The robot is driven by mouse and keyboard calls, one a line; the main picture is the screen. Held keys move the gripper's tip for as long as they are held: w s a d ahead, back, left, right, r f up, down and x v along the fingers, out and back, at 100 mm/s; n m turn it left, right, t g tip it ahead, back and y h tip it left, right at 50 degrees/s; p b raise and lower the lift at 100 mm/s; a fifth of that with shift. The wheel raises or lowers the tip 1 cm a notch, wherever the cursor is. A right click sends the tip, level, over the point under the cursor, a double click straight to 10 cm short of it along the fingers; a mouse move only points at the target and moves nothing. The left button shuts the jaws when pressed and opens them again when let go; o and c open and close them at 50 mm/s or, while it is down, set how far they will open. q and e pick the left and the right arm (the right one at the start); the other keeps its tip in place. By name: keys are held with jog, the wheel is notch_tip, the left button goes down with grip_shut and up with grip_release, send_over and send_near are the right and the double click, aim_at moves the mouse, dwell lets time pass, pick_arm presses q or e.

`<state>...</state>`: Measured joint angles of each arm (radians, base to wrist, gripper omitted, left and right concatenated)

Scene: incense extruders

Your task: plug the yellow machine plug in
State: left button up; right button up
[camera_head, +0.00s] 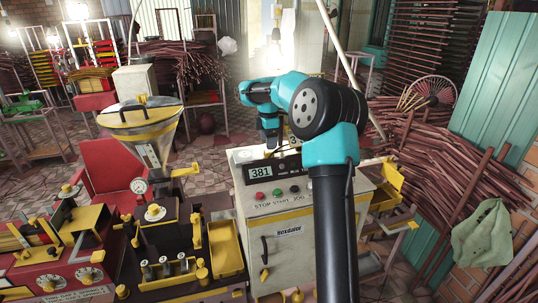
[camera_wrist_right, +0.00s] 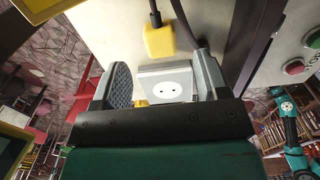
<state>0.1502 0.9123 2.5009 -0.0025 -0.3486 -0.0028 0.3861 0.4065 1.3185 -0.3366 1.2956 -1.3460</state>
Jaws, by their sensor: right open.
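The yellow plug (camera_wrist_right: 160,41) with its black cable lies against the pale machine surface at the top of the right wrist view. In the head view my right gripper (camera_head: 270,138) is over the back of the white machine (camera_head: 290,235). Plug and socket are hidden there. My left gripper is not in view.
The machine's front panel shows a display reading 381 (camera_head: 262,171) and several coloured buttons. A hopper (camera_head: 141,118) and a dark worktable with yellow trays (camera_head: 225,248) stand to its left. Bundles of sticks (camera_head: 435,160) fill the right side.

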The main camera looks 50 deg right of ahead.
jog(key=shift+s+f, duration=0.1)
jog(key=shift+f, duration=2.5)
jog(key=c, duration=1)
jog(key=shift+o, duration=0.2)
jog(key=shift+r, duration=0.15)
notch_tip(320, 180, up, 10)
jog(key=shift+f, duration=0.1)
